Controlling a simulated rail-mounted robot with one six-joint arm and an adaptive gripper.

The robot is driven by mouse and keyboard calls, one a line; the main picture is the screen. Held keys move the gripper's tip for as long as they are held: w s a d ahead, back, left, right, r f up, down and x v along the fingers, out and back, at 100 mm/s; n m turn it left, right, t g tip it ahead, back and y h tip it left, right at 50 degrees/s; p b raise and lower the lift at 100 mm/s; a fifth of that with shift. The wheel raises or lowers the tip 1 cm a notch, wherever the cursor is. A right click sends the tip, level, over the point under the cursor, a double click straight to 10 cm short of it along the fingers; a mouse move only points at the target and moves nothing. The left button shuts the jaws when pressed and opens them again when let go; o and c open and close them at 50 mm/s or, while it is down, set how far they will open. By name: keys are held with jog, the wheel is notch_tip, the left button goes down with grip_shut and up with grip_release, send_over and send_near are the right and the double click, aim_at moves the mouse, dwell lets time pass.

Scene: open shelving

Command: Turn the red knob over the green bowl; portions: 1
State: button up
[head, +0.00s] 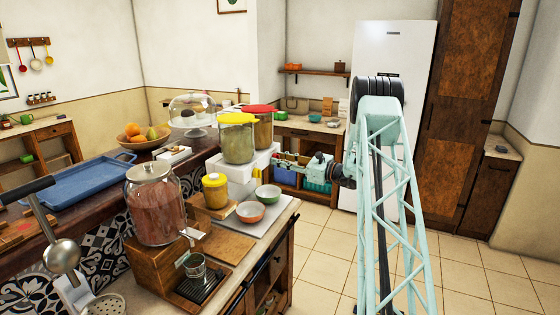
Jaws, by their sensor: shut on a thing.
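A two-part dispenser with a white base (232,178) stands on the counter. Its front container has a yellow lid (238,118) and its rear one a red lid (259,108). The green bowl (268,193) stands below the rear container, upright; its inside is too small to read. A red bowl (250,211) stands in front of it, apart. My gripper (279,160) reaches in from the right to the dispenser's front, above the green bowl. It is shut at the red knob's place; its fingers hide the knob.
A fruit bowl (143,140) and blue tray (88,181) sit farther left. Floor right of the counter is clear.

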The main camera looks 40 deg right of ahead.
jog(key=shift+m+p, duration=0.4)
jog(key=shift+m, duration=0.1)
jog(key=shift+d+r+m+g+y+p, duration=0.1)
jog(key=shift+m+g+y+p, duration=0.15)
jog(key=shift+m+p, duration=3.15)
jog(key=shift+d+m+g+y+p, duration=0.15)
jog(key=shift+m+g+p, duration=0.2)
jog(key=shift+m+p, duration=3)
jog(key=m+b, duration=0.2)
jog(key=shift+a+m, duration=0.1)
jog(key=shift+m, duration=0.25)
jog(key=o, duration=0.9)
